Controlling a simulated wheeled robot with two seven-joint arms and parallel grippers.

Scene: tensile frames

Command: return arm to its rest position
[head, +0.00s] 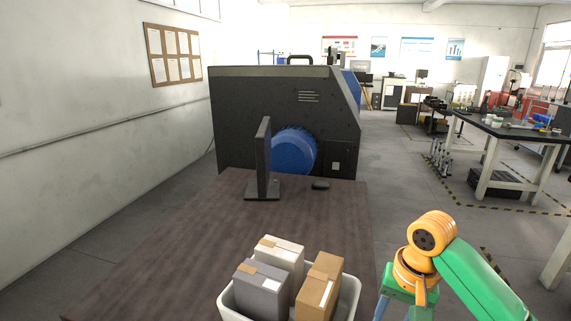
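My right arm (433,240) shows at the lower right, with an orange joint and green links, beside the right edge of the brown table (190,245). My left arm and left gripper are not in view.
A white bin (349,295) with several boxes, including a grey one (262,292) and a brown one (318,286), sits at the table's near edge. A monitor (263,165) and a mouse (320,184) stand farther back. A large dark machine (250,110) is behind.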

